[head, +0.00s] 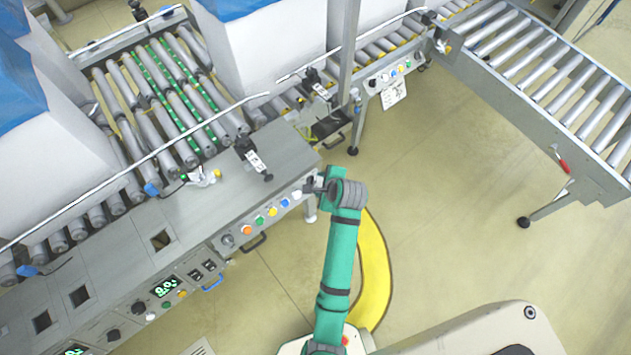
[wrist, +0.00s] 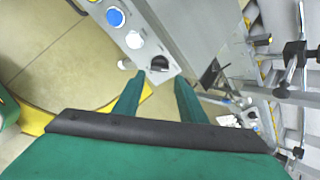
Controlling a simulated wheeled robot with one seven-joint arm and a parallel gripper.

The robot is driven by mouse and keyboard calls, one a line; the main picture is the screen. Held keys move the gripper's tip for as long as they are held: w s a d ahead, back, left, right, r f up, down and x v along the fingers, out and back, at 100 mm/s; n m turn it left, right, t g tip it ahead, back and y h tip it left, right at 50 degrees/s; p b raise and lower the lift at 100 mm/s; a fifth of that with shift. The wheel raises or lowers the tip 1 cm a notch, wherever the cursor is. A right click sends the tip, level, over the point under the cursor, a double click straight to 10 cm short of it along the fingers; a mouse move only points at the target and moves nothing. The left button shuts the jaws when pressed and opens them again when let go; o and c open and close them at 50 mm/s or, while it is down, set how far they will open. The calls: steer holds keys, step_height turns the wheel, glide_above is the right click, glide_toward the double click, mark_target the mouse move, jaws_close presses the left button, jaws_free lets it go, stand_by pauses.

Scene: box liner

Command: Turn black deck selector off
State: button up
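The black deck selector (wrist: 158,63) is a black knob on a pale round base at the end of the grey control panel, beside a white button (wrist: 134,40) and a blue button (wrist: 115,17). My gripper (wrist: 158,80) is open, with its two green fingers apart and the selector between and just beyond their tips in the wrist view. I cannot tell whether either finger touches it. In the head view my gripper (head: 316,184) is at the right end of the panel and largely covers the selector. The exact knob angle is hard to read.
The panel row also has orange (head: 246,230), green (head: 259,222) and yellow (head: 272,211) buttons and another black knob (head: 228,240). A dark handle (head: 254,243) sticks out below. Roller conveyors (head: 540,75) and large white boxes (head: 270,45) stand behind.

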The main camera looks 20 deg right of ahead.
mark_target(313, 180)
steer(key=x, duration=0.6)
steer(key=shift+w+f, duration=0.1)
steer(key=shift+w+a+f, duration=0.1)
steer(key=shift+w+f, duration=0.15)
steer(key=shift+w, duration=0.3)
steer(key=shift+s, duration=0.2)
steer(key=c, duration=0.8)
steer(key=shift+s, duration=0.15)
steer(key=shift+s, duration=0.1)
